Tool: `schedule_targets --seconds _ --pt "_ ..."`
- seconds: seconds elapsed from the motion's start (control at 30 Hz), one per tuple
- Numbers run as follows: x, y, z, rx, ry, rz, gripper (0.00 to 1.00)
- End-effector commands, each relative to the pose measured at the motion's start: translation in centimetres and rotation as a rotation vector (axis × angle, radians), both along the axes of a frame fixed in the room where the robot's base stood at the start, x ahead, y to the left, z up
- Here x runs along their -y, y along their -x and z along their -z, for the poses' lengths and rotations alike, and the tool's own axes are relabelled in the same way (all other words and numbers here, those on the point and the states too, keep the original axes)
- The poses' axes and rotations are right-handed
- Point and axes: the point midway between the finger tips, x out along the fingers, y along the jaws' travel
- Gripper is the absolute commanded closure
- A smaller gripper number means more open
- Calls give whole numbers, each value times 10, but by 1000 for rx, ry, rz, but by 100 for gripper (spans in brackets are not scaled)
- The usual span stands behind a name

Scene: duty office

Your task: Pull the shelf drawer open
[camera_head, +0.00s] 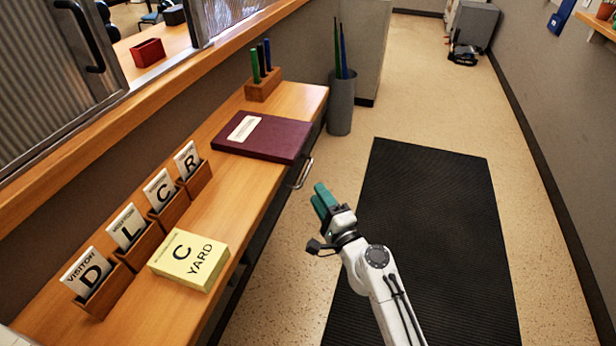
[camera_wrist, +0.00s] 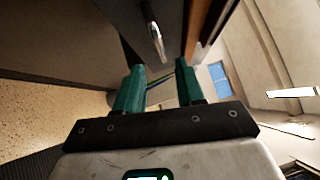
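The shelf drawer is under the right edge of the wooden shelf (camera_head: 225,215), and its front is mostly hidden from above in the head view. Its metal bar handle (camera_head: 302,174) sticks out below the maroon folder. In the wrist view the handle (camera_wrist: 155,36) lies ahead of the fingertips, on a dark front below the shelf's wooden edge. My gripper (camera_head: 322,197) has teal fingers and hangs over the floor, to the right of the shelf and near the handle. The wrist view shows the fingers (camera_wrist: 159,70) apart, with nothing between them. A gap separates them from the handle.
On the shelf are a maroon folder (camera_head: 263,137), a yellow YARD box (camera_head: 189,260), several lettered card holders (camera_head: 167,207) and a wooden pen block (camera_head: 263,88). A grey bin (camera_head: 341,103) stands past the shelf's far end. A black mat (camera_head: 430,230) covers clear floor.

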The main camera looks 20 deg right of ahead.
Motion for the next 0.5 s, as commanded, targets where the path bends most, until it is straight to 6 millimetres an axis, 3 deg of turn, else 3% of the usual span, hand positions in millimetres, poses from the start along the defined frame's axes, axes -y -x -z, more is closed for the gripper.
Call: schedule_targets --seconds 0.2,0.5 --pt "-6 -39 -6 1 1 -1 62" --pt "-10 -66 -8 -1 1 -2 62"
